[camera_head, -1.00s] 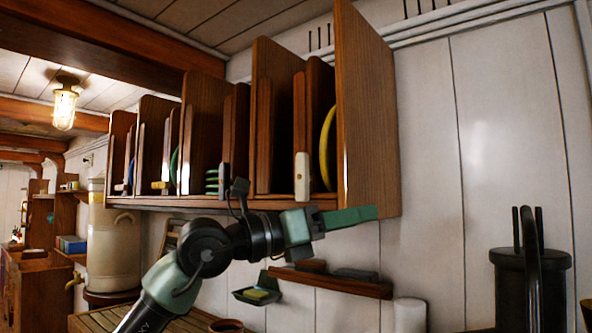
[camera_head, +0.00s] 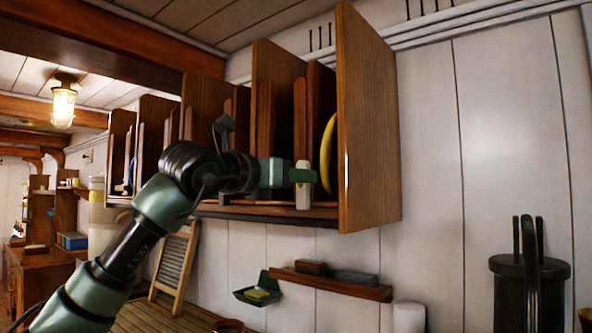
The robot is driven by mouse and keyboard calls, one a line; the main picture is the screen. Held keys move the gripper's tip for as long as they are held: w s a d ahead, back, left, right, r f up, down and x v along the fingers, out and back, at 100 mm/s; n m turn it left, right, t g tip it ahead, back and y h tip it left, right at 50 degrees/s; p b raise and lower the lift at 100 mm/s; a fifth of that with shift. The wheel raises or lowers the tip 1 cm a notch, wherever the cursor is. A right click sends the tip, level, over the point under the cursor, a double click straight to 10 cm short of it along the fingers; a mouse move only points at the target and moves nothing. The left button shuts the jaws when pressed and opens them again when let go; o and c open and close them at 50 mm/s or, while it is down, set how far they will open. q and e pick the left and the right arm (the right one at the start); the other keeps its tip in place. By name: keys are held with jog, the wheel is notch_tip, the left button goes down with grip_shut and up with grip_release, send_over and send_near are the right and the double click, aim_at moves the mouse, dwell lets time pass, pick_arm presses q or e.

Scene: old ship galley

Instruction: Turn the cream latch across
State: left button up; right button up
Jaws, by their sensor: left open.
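The cream latch (camera_head: 302,198) stands upright at the front edge of the wooden plate rack (camera_head: 369,130), near its right end. A yellow plate (camera_head: 328,155) stands in the slot behind and to the right of the latch. My right gripper is not in view.
Below the rack, a wall shelf (camera_head: 330,284) holds dark blocks, beside a green soap dish (camera_head: 256,290). A washboard (camera_head: 175,265) leans at the left above the slatted counter. A dark canister (camera_head: 530,290) stands at the lower right. The wall right of the rack is clear.

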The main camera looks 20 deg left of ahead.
pick_arm(q)
jog(key=shift+w, duration=0.2)
grip_shut()
jog(key=shift+d+m, duration=0.1)
jog(key=shift+m, duration=0.3)
jog(key=m, duration=0.5)
jog(key=d+f+m, duration=0.1)
jog(key=m, duration=1.1)
jog(key=shift+s+d+f+p, duration=0.2)
jog(key=shift+s+f+p, duration=0.05)
jog(key=shift+p, duration=0.1)
jog(key=shift+f, duration=0.1)
